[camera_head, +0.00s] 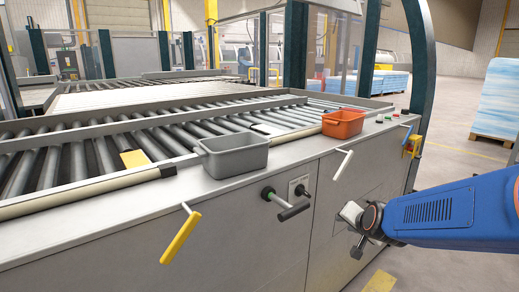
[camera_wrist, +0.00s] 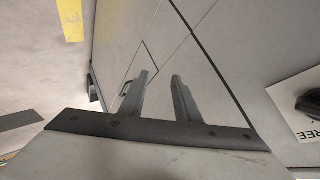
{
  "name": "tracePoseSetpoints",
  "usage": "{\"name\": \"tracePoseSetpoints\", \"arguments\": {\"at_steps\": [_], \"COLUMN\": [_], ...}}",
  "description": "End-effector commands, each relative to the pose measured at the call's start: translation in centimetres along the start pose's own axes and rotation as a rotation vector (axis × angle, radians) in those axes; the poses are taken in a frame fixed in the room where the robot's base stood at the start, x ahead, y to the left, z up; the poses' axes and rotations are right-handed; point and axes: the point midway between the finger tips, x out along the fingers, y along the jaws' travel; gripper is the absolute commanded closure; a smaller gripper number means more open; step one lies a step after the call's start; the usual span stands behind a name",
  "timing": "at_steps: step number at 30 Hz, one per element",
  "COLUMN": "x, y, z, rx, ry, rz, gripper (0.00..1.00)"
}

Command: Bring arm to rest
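My blue arm (camera_head: 440,210) reaches in from the right in the head view. Its gripper (camera_head: 355,228) is in front of the grey cabinet front (camera_head: 250,235), below the counter. In the wrist view my gripper (camera_wrist: 155,90) shows two dark fingers standing apart, with nothing between them. Behind them is the grey panel front with thin seams.
A grey bin (camera_head: 235,158) and an orange bin (camera_head: 343,124) stand on the counter edge by the rollers. A yellow handle (camera_head: 181,236), a white handle (camera_head: 343,164) and a black-gripped handle (camera_head: 291,208) stick out of the front. Open floor lies to the right.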

Motion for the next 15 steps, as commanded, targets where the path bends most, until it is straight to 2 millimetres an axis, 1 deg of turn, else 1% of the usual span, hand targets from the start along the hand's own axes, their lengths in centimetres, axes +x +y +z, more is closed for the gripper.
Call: {"name": "tracePoseSetpoints", "arguments": {"at_steps": [1, 5, 8, 11, 15], "x": [-1.5, -5.1, -7.8, -10.7, -14.7], "y": [-0.1, 0.5, 1.2, 2.2, 4.2], "z": [0.5, 2.3, 3.6, 5.0, 6.9], "rx": [-0.037, -0.147, -0.234, -0.318, -0.436], "ry": [-0.024, -0.103, -0.16, -0.215, -0.29], "rz": [-0.002, 0.009, 0.022, 0.038, 0.069], "gripper": [0.71, 0.71, 0.71, 0.71, 0.71]}}
